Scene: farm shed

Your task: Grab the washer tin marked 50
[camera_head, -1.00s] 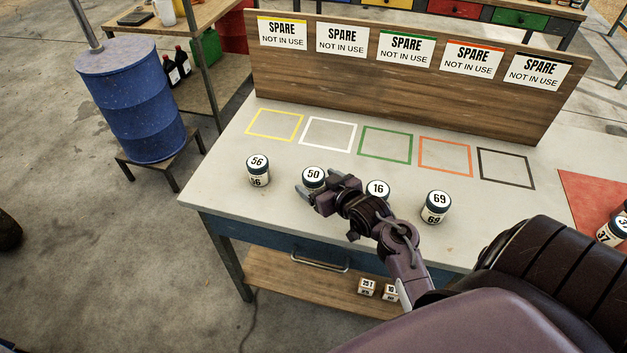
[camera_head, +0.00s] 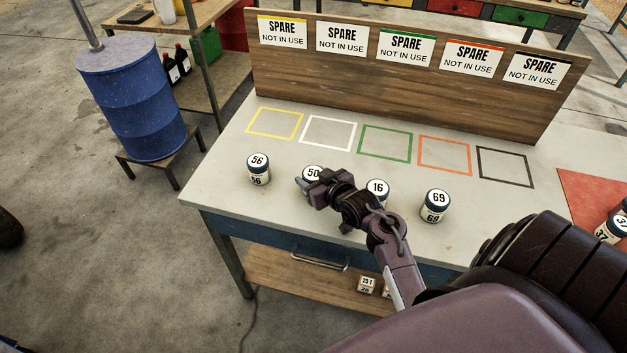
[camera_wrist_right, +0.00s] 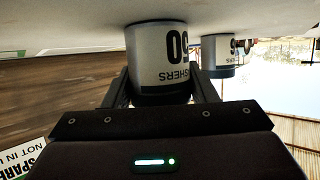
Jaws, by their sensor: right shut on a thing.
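In the right wrist view the tin (camera_wrist_right: 158,58) appears upside down between the two fingers (camera_wrist_right: 160,88), with "WASHERS" partly readable. The tin appears to be still on the bench top. My left gripper is not in view.
Tin 56 (camera_head: 258,170) stands to the left; tin 16 (camera_head: 377,190) and tin 69 (camera_head: 435,206) stand to the right, 16 close to my wrist. Coloured outlined squares (camera_head: 329,132) lie empty behind. A wooden board (camera_head: 400,94) with SPARE signs rises at the back.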

